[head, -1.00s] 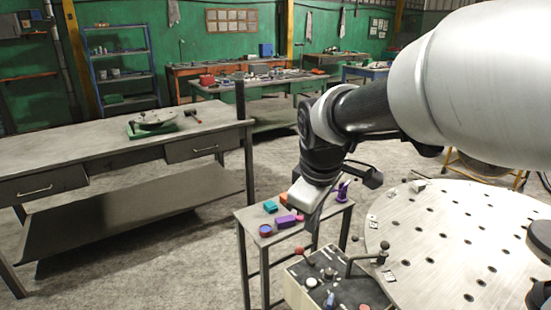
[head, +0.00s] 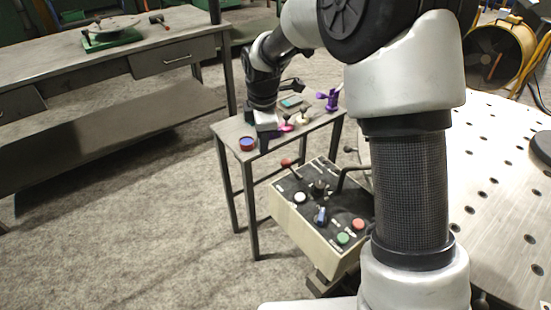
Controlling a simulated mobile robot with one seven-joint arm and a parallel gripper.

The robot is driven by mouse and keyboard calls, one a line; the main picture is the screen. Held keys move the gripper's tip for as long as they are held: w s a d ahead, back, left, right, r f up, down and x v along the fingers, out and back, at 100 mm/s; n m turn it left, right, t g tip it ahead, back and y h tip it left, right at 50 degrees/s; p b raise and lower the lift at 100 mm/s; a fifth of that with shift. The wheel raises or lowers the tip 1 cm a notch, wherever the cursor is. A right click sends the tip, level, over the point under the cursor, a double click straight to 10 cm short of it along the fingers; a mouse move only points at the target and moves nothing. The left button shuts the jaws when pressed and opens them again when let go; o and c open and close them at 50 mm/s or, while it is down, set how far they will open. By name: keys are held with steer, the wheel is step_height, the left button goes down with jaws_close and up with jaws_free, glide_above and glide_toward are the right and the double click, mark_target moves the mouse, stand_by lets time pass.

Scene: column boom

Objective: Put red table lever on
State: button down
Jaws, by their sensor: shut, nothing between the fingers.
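The lever with a red knob (head: 287,162) stands at the far left corner of the control box (head: 308,232), its dark shaft leaning up and to the left. My gripper (head: 264,143) is shut and empty, pointing down over the small side table (head: 228,128). It is beyond the red lever and up to the left of it in the picture, apart from it. The fingertips are small and dark here, so their exact height above the table is hard to tell.
The box also carries a black bent handle (head: 354,178), a blue knob (head: 321,215), a red button (head: 358,224) and a green button (head: 342,238). A perforated round table (head: 500,200) is at right.

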mark_target(292, 169)
step_height(292, 169, down, 10)
steer(key=w+b, duration=0.2)
steer(key=b, duration=0.1)
steer(key=d, duration=0.1)
steer(key=d+r, duration=0.1)
steer(key=d, duration=0.1)
steer(key=shift+d+r, duration=0.25)
steer(key=shift+d, duration=0.05)
steer(key=shift+r, duration=0.1)
